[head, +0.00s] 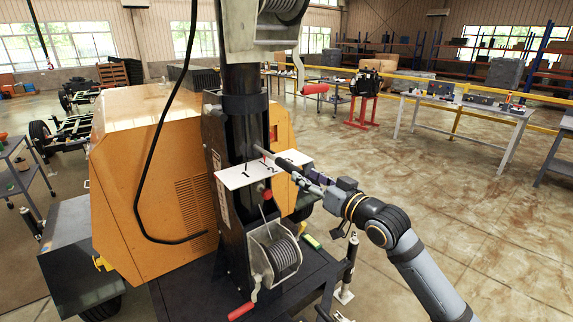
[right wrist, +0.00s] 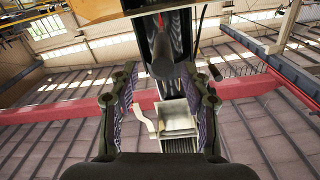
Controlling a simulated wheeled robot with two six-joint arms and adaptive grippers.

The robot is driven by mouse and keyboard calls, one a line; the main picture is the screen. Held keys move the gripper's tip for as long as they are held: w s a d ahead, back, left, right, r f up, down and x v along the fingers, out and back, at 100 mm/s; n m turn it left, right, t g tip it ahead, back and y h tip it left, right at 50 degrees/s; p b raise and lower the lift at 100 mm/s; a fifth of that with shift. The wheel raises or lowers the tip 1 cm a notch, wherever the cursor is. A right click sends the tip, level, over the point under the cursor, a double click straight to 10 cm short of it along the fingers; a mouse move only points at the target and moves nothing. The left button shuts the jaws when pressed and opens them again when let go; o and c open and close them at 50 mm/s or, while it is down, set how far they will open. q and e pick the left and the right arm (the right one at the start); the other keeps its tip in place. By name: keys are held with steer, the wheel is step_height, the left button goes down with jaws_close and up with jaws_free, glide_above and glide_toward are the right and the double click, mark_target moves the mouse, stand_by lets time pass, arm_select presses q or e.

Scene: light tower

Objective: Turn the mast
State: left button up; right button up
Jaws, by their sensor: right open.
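The black mast (head: 238,140) rises upright from the trailer, to the left of centre in the head view. A thin grey bar with a dark grip (head: 288,167) sticks out of it to the right, over a white marked plate (head: 236,178). My right gripper (head: 315,187) is at the bar's outer end. In the right wrist view, my right gripper's fingers (right wrist: 160,82) are open and apart. The dark round end of the grip (right wrist: 163,66) lies between them in the picture; I cannot tell whether they touch it. My left gripper is not in view.
A hand winch (head: 275,256) with a red-handled crank is below the plate. Another winch is higher on the mast. An orange housing (head: 150,170) stands behind left, with a black cable hanging before it. Open floor (head: 440,215) lies to the right, with workbenches (head: 470,106) beyond.

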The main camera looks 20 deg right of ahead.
mark_target(287, 165)
steer(key=p+x, duration=0.2)
steer(key=x, duration=0.7)
steer(key=shift+s+a+p, duration=0.1)
steer(key=shift+a+p, duration=0.05)
steer(key=shift+p, duration=0.2)
jaws_close()
